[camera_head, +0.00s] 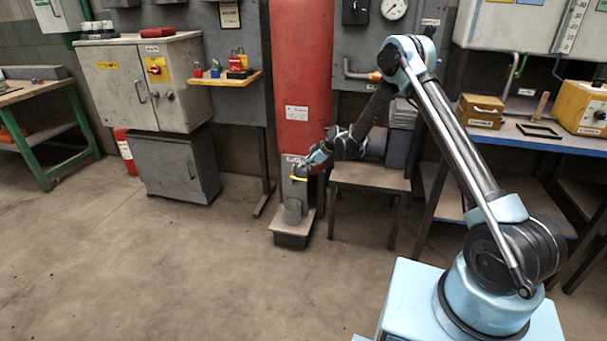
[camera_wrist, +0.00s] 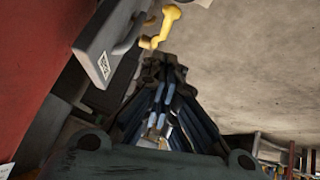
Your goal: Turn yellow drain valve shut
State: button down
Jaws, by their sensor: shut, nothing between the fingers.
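The yellow valve handle (camera_head: 298,178) is on a grey fitting (camera_head: 294,190) low on the front of the big red cylinder. In the wrist view the bent yellow handle (camera_wrist: 160,27) shows near the top, beside a grey block (camera_wrist: 105,45) with a small printed label. My gripper (camera_head: 312,161) is just above and right of the handle in the head view. In the wrist view my gripper (camera_wrist: 165,72) is shut and empty, with its fingertips below the handle in the picture. A gap shows between them there. The head view is too small to show the fingers clearly.
The red cylinder (camera_head: 300,70) stands behind the valve. A small metal table (camera_head: 370,176) stands close on its right, beneath my forearm. A grey cabinet (camera_head: 177,167) and a workbench (camera_head: 30,92) are at the left. The floor in front is clear.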

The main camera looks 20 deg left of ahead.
jog(key=v, duration=0.7)
jog(key=shift+d, duration=0.4)
jog(key=d+r+m+t+h, duration=0.1)
jog(key=d+r+m, duration=0.3)
jog(key=d+r, duration=1)
jog(key=s+d+r+m+t+h, duration=0.1)
jog(key=s+d+r+m, duration=0.3)
jog(key=d, duration=0.6)
jog(key=s+d+r+m+h, duration=0.1)
jog(key=s+d+r, duration=0.1)
jog(key=d+r, duration=0.5)
jog(key=s+d+r+m+h, duration=0.1)
jog(key=s+d, duration=0.2)
jog(key=d, duration=0.3)
jog(key=s+d+m, duration=0.2)
jog(key=s+d, duration=0.2)
jog(key=d, duration=0.3)
jog(key=s+d+f+m+h, duration=0.2)
jog(key=s+d+f+m, duration=0.1)
jog(key=s+d, duration=0.6)
jog(key=s+d+f+m+h, duration=0.2)
jog(key=s+d+f+m, duration=0.2)
jog(key=s+d, duration=0.5)
jog(key=s+m, duration=0.1)
jog(key=s, duration=0.6)
jog(key=shift+d+f+m, duration=0.3)
jog(key=shift+m, duration=0.1)
